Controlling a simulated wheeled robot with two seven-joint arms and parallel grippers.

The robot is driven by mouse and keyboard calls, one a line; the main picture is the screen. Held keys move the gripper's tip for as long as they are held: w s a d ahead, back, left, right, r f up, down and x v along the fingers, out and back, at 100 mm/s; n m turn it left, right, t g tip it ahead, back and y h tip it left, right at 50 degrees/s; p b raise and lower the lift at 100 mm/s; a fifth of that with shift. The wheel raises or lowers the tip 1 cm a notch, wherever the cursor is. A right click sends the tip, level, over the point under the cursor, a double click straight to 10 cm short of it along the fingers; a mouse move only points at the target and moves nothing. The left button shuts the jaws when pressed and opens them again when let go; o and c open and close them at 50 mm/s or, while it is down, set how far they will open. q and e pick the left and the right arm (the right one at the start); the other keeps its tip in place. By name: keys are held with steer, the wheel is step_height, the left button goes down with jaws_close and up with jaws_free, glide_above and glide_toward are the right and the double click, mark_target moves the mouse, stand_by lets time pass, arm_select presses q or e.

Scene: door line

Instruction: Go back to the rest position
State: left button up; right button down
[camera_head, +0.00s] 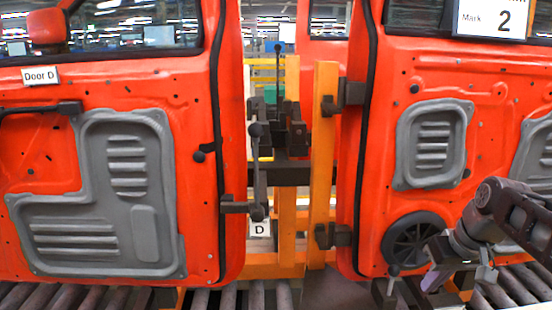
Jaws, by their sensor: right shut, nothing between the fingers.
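My right arm comes in from the right edge, and my right gripper (432,280) is low at the right, in front of the lower part of the right-hand red door (385,150). It is small and dark against the door, shut, with nothing seen between its fingers. My left gripper does not show. The right-hand door has a grey panel (433,145) and a round black speaker (408,240), partly behind my right arm.
Between the doors stands an orange frame (323,150) with dark clamps, a vertical lever (258,170) with round knobs and a "D" tag (259,229). Rollers (235,298) run under the doors. A "Mark 2" sign (492,18) is at the top right.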

steer(key=a+f+y, duration=0.1)
steer(key=a+f, duration=0.5)
steer(key=f, duration=0.4)
steer(key=a+f+g+y, duration=0.1)
steer(key=a+f, duration=0.4)
steer(key=f, duration=0.5)
steer(key=a+f+y, duration=0.1)
steer(key=a+f, duration=0.5)
steer(key=f, duration=0.5)
steer(key=s+a+f, duration=0.4)
steer(key=s+f, duration=0.1)
steer(key=s, duration=0.2)
steer(key=s+a+f+m+g, duration=0.1)
steer(key=s+a+f, duration=0.2)
steer(key=s+f, duration=0.2)
steer(key=s+a+f+g, duration=0.1)
steer(key=s+a+f, duration=0.3)
steer(key=s, duration=0.5)
steer(key=shift+s+a+f+m, duration=0.3)
steer(key=shift+s+f, duration=0.1)
steer(key=shift+f, duration=0.35)
